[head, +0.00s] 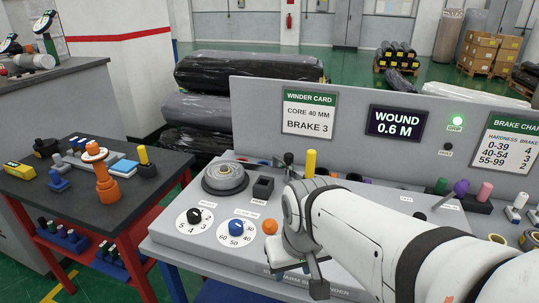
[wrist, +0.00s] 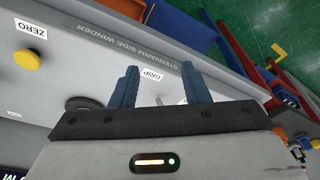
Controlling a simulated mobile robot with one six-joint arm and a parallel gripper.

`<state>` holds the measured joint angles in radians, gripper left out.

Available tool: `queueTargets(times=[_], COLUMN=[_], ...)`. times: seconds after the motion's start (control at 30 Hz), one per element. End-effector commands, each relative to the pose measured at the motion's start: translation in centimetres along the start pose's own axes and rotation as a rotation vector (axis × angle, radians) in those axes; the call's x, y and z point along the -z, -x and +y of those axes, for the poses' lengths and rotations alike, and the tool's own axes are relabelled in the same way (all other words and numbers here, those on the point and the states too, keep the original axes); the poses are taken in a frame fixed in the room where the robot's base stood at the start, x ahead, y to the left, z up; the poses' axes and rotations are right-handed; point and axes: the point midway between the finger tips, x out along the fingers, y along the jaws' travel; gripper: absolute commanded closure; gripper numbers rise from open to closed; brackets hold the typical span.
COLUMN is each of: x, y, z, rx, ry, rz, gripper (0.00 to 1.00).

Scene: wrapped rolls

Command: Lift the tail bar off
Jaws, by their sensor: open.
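My gripper (wrist: 161,70) shows in the wrist view with its two blue fingers apart and nothing between them. It is over the front edge of the grey winder (wrist: 100,40), by a label reading GRIP (wrist: 152,76). A dark round part (wrist: 85,103) shows beside the left finger, partly hidden by my gripper. In the head view my white arm covers the right part of the winder (head: 190,260), and my gripper (head: 318,284) hangs at its front edge. I cannot pick out the tail bar for certain; it may be hidden behind my arm.
The winder carries a round grey hub (head: 225,177), two dials, an orange button (head: 270,227) and a yellow peg (head: 310,163). A display (head: 395,123) reads WOUND 0.6 M and the GRIP lamp (head: 457,121) is green. A dark side table (head: 80,195) stands at left.

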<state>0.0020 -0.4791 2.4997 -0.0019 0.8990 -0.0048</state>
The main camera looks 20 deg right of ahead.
Motion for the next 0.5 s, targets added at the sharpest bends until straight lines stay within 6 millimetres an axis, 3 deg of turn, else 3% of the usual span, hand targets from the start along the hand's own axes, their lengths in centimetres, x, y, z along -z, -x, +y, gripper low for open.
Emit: queueTargets(times=[0.17,0.37,0.5], x=[3.6,13.8,21.2], y=[1.1,2.6,2.4], z=[0.5,4.0,8.3], rx=[0.008,0.019,0.021], ry=[0.003,-0.004,-0.009], rz=[0.010,0.050,0.088], gripper=[0.48,0.48,0.48])
